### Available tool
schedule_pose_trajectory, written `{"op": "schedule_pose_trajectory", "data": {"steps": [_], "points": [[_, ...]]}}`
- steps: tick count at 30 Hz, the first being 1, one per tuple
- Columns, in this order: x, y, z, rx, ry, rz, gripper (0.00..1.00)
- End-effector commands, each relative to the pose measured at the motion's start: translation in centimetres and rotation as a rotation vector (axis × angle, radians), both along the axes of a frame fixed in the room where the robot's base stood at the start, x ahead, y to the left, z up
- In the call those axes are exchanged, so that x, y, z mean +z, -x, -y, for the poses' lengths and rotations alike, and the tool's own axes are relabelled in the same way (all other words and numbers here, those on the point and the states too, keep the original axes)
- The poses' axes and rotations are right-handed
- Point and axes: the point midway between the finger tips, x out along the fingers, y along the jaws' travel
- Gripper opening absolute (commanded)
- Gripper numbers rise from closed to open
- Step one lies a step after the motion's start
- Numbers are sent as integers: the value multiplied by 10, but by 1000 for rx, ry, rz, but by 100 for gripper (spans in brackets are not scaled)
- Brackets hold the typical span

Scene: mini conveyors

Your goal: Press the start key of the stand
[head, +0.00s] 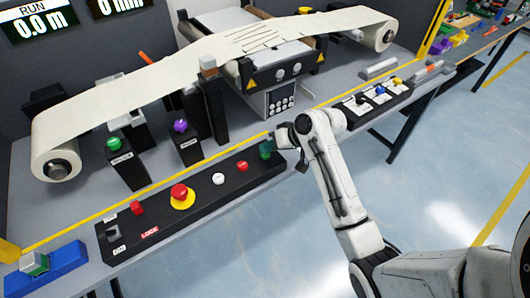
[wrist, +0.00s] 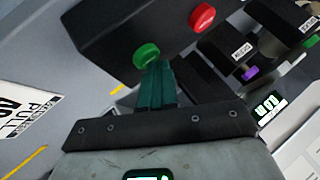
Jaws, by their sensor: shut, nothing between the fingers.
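A long black control box (head: 205,205) lies along the front of the bench. In the wrist view, a round green key (wrist: 146,54) sits on its face, with a red key (wrist: 202,17) beside it. My gripper (head: 266,150) is at the box's right end. Its teal fingers (wrist: 157,72) are closed together and empty, with their tips at the lower edge of the green key. I cannot tell whether they touch it. In the head view the fingers largely hide the green key. No label is readable on it.
The box also bears a red emergency knob (head: 181,192) on a yellow ring, a white key (head: 218,179) and a red key (head: 243,166). Behind stand posts with a green knob (head: 114,144) and a purple knob (head: 180,126). A switch block (head: 375,100) lies to the right.

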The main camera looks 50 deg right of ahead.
Motion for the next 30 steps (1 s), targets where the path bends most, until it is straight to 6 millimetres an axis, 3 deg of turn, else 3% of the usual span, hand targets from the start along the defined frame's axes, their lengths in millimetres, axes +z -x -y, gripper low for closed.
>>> {"op": "schedule_pose_trajectory", "data": {"steps": [10,21,30], "points": [[-1,0,-1,1,-1,-3,0],[15,0,-1,0,-1,-2,0],[16,0,0,1,0,-1,0]]}}
